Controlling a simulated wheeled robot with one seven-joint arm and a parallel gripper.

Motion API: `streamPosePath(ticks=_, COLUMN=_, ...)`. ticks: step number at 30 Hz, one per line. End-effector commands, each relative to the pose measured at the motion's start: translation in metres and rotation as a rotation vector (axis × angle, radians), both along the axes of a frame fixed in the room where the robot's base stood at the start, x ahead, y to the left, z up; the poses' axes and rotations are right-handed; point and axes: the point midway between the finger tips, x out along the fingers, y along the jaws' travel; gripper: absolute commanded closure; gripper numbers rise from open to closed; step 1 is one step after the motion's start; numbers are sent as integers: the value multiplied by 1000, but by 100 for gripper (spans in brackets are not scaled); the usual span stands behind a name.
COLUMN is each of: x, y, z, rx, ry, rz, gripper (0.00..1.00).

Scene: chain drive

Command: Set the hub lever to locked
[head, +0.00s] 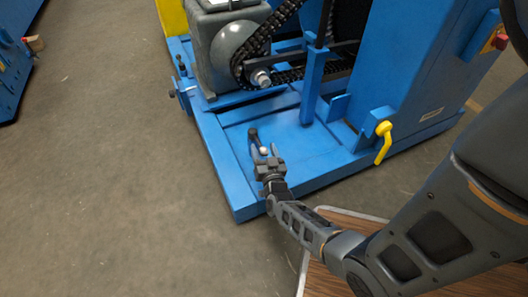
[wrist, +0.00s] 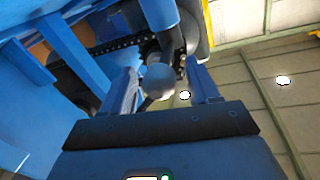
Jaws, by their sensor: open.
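My gripper (head: 267,153) is open, low over the blue base plate (head: 280,128) at the machine's front. A small pale ball knob (head: 263,151) shows between its fingers. In the wrist view a grey ball knob (wrist: 158,79) on a short dark stem lies between the two spread fingers (wrist: 162,88), with gaps at both sides. I take it for the hub lever's knob, but cannot be sure. Its pivot and any locked mark are hidden or too small to read. A black-tipped part (head: 252,133) stands just beyond the gripper.
The chain (head: 262,42) and hub (head: 261,77) are behind the gripper. A blue post (head: 314,85) stands right of it. A yellow handle (head: 384,142) sticks out further right. A small lever (head: 180,92) is at the left edge. The floor (head: 110,170) at left is clear.

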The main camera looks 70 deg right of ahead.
Motion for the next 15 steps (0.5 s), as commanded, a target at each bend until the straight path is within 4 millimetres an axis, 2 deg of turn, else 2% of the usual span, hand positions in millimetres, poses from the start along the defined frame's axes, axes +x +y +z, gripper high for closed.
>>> streamPosePath(ticks=5, x=0, y=0, z=0, rx=0, ry=0, rz=0, gripper=42)
streamPosePath(ticks=15, x=0, y=0, z=0, rx=0, ry=0, rz=0, gripper=74)
